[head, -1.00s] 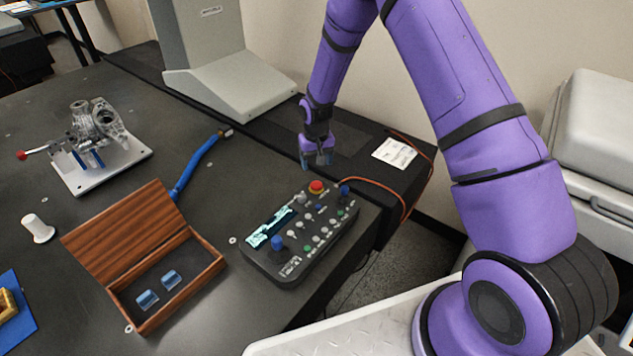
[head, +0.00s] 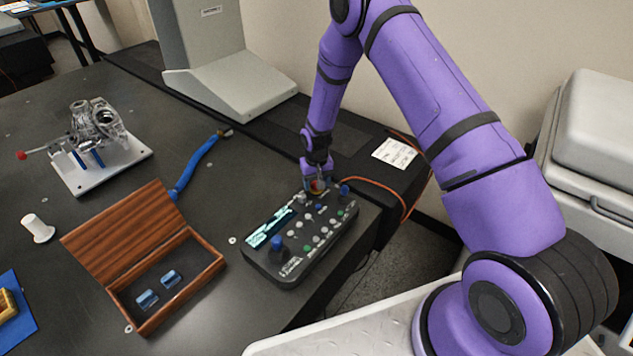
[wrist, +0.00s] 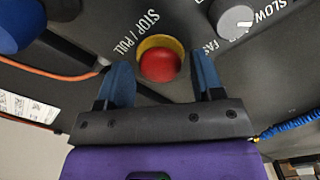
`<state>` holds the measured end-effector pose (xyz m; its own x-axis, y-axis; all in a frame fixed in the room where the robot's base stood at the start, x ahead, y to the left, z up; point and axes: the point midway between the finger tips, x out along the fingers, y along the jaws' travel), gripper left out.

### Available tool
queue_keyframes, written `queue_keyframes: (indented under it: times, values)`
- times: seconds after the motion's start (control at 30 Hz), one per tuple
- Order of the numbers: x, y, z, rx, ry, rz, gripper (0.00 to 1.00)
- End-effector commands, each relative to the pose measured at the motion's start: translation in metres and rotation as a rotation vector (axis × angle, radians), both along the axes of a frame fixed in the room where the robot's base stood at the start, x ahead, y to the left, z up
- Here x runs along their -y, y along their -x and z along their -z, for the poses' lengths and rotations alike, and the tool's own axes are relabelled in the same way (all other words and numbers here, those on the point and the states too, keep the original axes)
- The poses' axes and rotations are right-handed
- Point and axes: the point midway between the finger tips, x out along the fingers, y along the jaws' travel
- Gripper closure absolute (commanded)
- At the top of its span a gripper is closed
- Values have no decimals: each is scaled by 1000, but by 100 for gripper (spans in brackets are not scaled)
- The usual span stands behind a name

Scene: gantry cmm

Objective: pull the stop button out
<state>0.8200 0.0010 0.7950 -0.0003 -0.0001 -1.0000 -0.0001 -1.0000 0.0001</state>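The red stop button (wrist: 160,65) sits in a yellow ring on the black control pendant (head: 262,262), beside the lettering "STOP / PULL" in the wrist view. My gripper (wrist: 164,80) is open, with one blue fingertip on each side of the button. A gap shows between the button and each finger. In the head view my gripper (head: 316,184) is down at the far end of the pendant, and the button (head: 317,186) is mostly hidden by it.
A grey speed knob (wrist: 236,20) and a blue joystick knob (wrist: 18,25) stand near the button. An orange cable (head: 375,184) leaves the pendant's far side. An open wooden box (head: 180,290) lies to the left on the dark table.

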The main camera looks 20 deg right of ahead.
Motion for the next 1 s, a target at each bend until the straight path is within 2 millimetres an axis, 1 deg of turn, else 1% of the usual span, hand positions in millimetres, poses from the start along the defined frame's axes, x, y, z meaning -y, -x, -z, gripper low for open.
queue_keyframes:
  times: [0.03,0.23,0.33,0.47,0.67,0.7,0.77,0.8,1.0]
  values:
    - [0,0,0,0,0,0,51]
    - [0,0,0,0,0,0,97]
    - [0,0,-2,1,0,0,98]
    - [0,-1,-11,2,0,0,99]
    - [0,-1,-12,3,0,0,98]
    - [0,-2,-12,3,0,0,53]
    - [0,-1,-12,3,0,0,40]
    - [0,-1,-12,3,0,0,31]
    - [0,-1,-11,2,0,0,31]
